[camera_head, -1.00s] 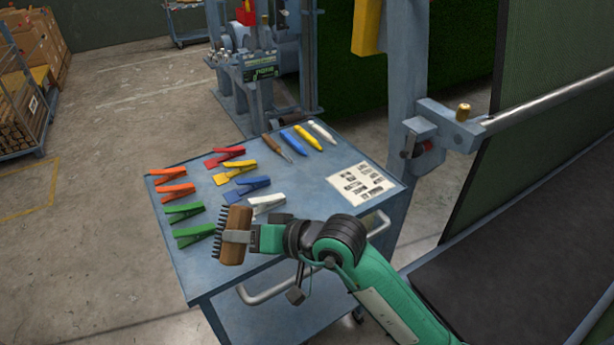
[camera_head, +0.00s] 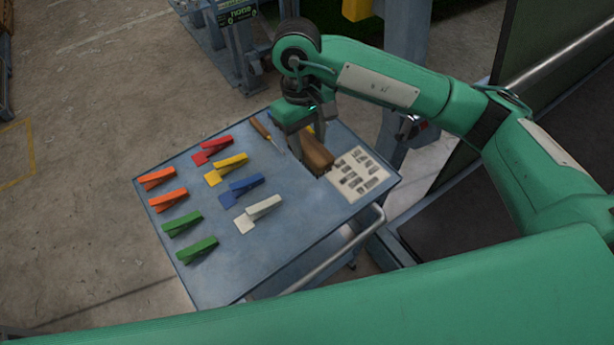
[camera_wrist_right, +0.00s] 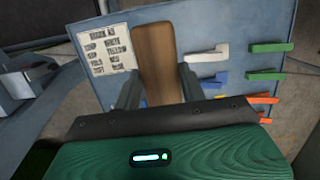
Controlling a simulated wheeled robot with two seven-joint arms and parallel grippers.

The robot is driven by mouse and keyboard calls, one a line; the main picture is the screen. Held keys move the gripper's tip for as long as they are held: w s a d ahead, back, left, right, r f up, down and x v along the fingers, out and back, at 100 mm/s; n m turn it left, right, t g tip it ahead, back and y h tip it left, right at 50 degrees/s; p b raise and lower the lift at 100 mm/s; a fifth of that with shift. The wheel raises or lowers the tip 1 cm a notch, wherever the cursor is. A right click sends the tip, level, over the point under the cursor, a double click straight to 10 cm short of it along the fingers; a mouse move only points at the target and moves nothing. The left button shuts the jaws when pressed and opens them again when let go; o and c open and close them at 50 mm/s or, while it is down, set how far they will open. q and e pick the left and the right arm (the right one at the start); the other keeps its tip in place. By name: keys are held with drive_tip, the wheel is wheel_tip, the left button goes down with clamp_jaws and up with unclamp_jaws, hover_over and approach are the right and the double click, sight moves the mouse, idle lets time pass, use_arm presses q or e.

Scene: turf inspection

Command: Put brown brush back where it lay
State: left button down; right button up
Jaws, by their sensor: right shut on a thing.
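The brown brush (camera_head: 318,153) is over the back right part of the blue-grey cart top (camera_head: 290,220), beside the printed card. My right gripper (camera_head: 303,150) comes down on it from above and is shut on it. In the right wrist view the brush's wooden back (camera_wrist_right: 156,55) stands between the two fingers of the gripper (camera_wrist_right: 160,88). My left gripper is not in view.
The printed card (camera_head: 358,174) lies right of the brush. A wooden-handled tool (camera_head: 267,134) lies to its left. Several coloured clips, such as a white one (camera_head: 258,213) and a blue one (camera_head: 242,190), lie left. A post (camera_head: 405,110) stands behind. The front cart top is clear.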

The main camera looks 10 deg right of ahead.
drive_tip(key=shift+d+r, duration=0.2)
drive_tip(key=shift+d, duration=0.05)
drive_tip(key=shift+s+f, duration=0.1)
drive_tip(key=shift+f, duration=0.25)
wheel_tip(320, 180, down, 15)
drive_tip(key=p, duration=0.5)
wheel_tip(320, 180, down, 3)
drive_tip(key=shift+f+p, duration=0.1)
drive_tip(key=shift+p, duration=0.5)
drive_tip(key=shift+f, duration=0.4)
drive_tip(key=o, duration=1)
drive_tip(key=shift+f, duration=0.1)
drive_tip(key=shift+r, duration=0.2)
